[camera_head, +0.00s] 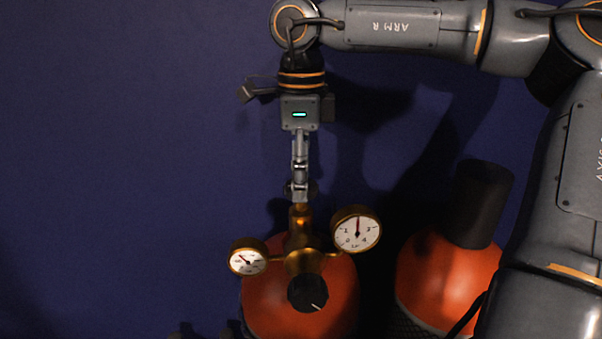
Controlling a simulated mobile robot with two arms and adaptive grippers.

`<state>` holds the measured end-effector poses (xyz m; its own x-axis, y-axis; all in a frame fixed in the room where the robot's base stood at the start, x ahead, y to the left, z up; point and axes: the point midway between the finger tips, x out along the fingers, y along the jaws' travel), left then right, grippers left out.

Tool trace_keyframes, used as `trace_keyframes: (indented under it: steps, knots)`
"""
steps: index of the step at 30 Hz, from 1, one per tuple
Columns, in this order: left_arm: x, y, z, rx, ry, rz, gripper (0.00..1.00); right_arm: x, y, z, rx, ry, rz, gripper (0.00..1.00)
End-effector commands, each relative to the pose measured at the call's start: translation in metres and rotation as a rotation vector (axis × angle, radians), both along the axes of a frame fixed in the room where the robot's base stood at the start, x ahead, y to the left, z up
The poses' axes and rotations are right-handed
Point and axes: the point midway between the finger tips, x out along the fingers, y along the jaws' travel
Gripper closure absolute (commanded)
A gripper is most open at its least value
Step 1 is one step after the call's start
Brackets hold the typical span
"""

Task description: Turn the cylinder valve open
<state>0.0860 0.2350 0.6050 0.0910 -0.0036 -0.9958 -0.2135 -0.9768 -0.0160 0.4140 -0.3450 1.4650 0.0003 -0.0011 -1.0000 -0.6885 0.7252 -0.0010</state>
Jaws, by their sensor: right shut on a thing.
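An orange gas cylinder (262,300) stands upright at the bottom middle. On it sits a brass valve and regulator (303,261) with a dial gauge on each side and a black knob (308,292) in front. My right gripper (300,190) points straight down from above and is shut on the top of the brass valve (300,214); the fingers hide what they grip there. The left gauge (248,261) and the right gauge (356,230) have white faces. My left gripper is out of view.
A second orange cylinder (440,275) with a dark cap (479,204) stands to the right, partly behind my right arm. A dark blue wall (130,150) fills the background. The left side is clear, apart from small dark shapes at the bottom edge.

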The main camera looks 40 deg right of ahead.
Motion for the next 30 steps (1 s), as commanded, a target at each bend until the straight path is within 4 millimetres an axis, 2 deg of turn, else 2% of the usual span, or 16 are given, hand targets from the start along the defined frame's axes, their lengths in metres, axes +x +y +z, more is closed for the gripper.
trace_keyframes:
  steps: [13, 14, 17, 26, 30]
  knots:
    - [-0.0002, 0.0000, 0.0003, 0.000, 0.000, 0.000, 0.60, 0.0004, -0.0002, 0.0008, 0.000, -0.003, 0.009, 0.81]
    - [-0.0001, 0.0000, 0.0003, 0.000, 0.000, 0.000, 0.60, 0.0004, -0.0002, 0.0009, -0.001, -0.002, 0.009, 0.48]
    - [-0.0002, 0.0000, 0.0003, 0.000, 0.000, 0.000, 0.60, 0.0004, -0.0001, 0.0008, -0.001, -0.002, 0.009, 0.28]
    - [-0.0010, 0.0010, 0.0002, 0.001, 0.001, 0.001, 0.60, 0.0002, -0.0001, 0.0005, -0.001, -0.001, 0.009, 0.27]
    - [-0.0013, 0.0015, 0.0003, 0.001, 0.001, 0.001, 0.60, 0.0009, -0.0002, 0.0087, -0.002, -0.004, 0.007, 0.27]
